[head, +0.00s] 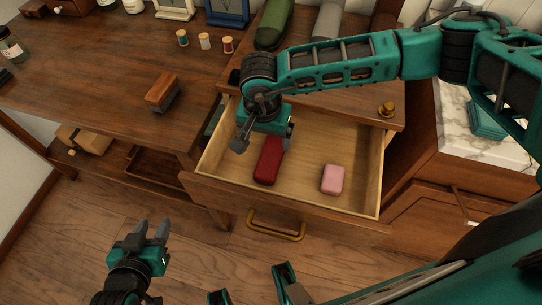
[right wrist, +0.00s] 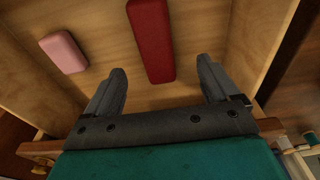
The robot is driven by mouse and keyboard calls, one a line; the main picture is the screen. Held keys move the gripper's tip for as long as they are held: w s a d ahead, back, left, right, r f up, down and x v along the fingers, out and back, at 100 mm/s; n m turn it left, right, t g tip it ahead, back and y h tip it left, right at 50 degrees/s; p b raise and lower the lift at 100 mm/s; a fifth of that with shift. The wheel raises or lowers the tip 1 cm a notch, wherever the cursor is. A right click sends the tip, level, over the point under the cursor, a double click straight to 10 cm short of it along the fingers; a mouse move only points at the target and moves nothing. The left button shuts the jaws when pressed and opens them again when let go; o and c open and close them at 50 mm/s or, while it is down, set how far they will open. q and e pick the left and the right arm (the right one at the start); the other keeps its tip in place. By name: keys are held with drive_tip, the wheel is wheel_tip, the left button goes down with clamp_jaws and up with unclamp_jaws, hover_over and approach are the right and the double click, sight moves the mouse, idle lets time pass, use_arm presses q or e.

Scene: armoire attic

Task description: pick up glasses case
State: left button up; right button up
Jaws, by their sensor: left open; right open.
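A dark red, long, rounded case (head: 268,161), which looks like the glasses case, lies in the open drawer (head: 300,195). In the right wrist view the case (right wrist: 151,40) lies ahead of my fingertips, roughly between their lines. My right gripper (head: 265,143) is open above the drawer at the case's far end and hides part of it in the head view. The right wrist view shows the gripper (right wrist: 158,82) empty, its fingers apart from the case. My left gripper (head: 152,229) is open and empty, over the floor left of the drawer.
A small pink case (head: 333,179) lies in the drawer, right of the red one. The drawer walls stand close around my right gripper. A wooden-backed brush (head: 162,90) and thread spools (head: 204,41) stand on the wooden top. A green case (head: 274,24) lies behind my right arm.

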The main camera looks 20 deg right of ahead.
sight(272, 152)
drive_tip(key=f, duration=0.3)
drive_tip(key=shift+w+d+f, duration=0.25)
drive_tip(key=shift+w+d, duration=0.05)
drive_tip(key=shift+w, duration=0.1)
drive_tip(key=shift+d+f+b, duration=0.2)
drive_tip(key=shift+d+f, duration=0.05)
drive_tip(key=shift+f, duration=1.1)
drive_tip(key=shift+d+f+b, duration=0.15)
drive_tip(key=shift+d+f, duration=0.05)
drive_tip(key=shift+f, duration=1.1)
drive_tip(key=shift+c, duration=0.3)
drive_tip(key=c, duration=1)
